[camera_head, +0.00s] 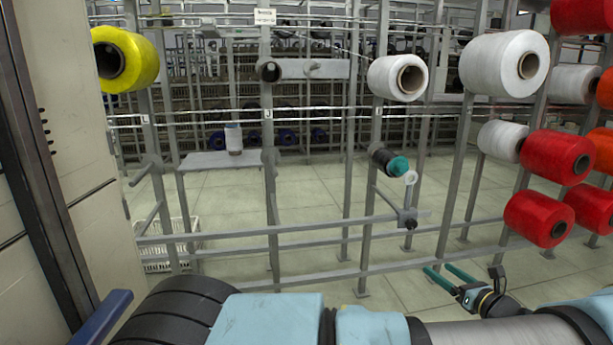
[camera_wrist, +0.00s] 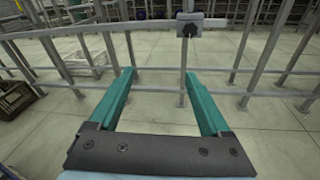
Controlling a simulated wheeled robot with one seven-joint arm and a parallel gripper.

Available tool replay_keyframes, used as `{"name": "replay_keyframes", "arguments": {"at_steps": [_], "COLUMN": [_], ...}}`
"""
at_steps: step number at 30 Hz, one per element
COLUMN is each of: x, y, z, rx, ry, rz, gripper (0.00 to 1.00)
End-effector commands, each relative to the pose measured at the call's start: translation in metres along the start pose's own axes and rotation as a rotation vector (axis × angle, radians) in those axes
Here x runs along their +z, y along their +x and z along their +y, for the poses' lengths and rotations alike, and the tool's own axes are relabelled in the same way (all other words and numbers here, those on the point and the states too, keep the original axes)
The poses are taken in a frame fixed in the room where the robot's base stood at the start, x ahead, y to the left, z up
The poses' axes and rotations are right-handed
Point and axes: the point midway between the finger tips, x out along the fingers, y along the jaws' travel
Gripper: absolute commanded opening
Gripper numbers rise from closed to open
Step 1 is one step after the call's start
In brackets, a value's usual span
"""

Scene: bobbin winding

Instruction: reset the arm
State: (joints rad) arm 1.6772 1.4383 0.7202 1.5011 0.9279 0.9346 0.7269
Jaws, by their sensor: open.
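My gripper (camera_head: 448,279) shows at the lower right of the head view, with its two green fingers apart and nothing between them. In the wrist view, the gripper (camera_wrist: 157,105) points toward the grey rack and the tiled floor, open and empty. My light blue and grey arm runs along the bottom of the head view. The fingers appear apart from the rack (camera_head: 360,240); their exact distance from its rails is hard to tell.
A yellow spool (camera_head: 138,62), white spools (camera_head: 385,79) and red spools (camera_head: 556,157) hang on the rack. A dark spool with a teal end (camera_head: 388,162) sits on a lower peg. A small white bobbin (camera_head: 234,138) stands on a shelf (camera_head: 205,160). A beige cabinet (camera_head: 75,110) blocks the left.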

Motion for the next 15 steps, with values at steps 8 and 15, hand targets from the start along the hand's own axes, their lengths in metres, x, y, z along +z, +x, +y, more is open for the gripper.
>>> {"name": "replay_keyframes", "arguments": {"at_steps": [8, 15], "x": [-0.002, -0.007], "y": [0.057, 0.101], "z": [0.068, 0.173], "rx": [0.215, 0.558], "ry": [-0.178, -0.512], "rz": [0.2, 0.469], "gripper": [0.81, 0.81]}}
